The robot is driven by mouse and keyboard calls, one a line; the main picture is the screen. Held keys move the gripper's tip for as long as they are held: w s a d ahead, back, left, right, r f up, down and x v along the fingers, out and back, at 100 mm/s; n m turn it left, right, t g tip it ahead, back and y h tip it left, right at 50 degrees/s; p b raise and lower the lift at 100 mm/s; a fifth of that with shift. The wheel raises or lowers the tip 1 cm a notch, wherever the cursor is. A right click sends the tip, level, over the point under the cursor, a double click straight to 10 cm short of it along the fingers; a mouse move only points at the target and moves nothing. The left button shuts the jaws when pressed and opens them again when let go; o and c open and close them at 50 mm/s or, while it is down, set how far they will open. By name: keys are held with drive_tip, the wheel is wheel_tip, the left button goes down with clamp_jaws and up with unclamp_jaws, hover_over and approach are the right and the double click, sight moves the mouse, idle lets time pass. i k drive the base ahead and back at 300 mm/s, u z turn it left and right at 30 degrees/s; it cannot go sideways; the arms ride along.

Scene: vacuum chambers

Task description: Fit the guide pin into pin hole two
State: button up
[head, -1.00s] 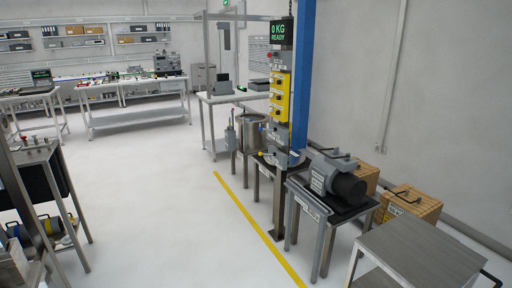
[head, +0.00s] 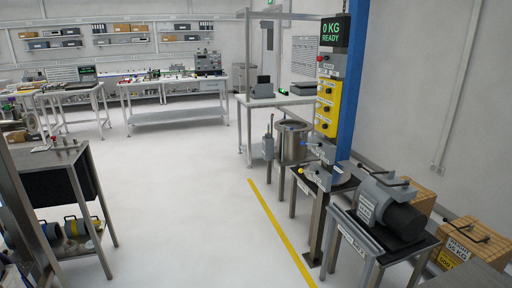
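My gripper is not in view. I cannot make out the guide pin or pin hole two for certain. Several small upright pieces (head: 66,141) stand on top of a metal stand (head: 92,176) at the left; they are too small to tell whether one is a guide pin. A steel cylindrical vessel (head: 293,142) stands on a table at centre right. A round flanged part (head: 318,174) sits on a low stand in front of it, and any holes in it are too small to see.
A blue post (head: 346,80) with a yellow control box (head: 328,108) and a "0 KG READY" display (head: 334,33) rises at the right. A grey machine (head: 385,202) sits on a table before wooden crates (head: 467,240). The floor (head: 185,215) left of the yellow line (head: 280,228) is clear.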

sight(289, 151)
drive_tip(key=u, duration=0.4)
drive_tip(key=i, duration=3.15)
drive_tip(key=z, duration=0.1)
drive_tip(key=i, duration=0.8)
drive_tip(key=z, duration=0.45)
drive_tip(key=i, duration=1.1)
drive_tip(key=z, duration=0.25)
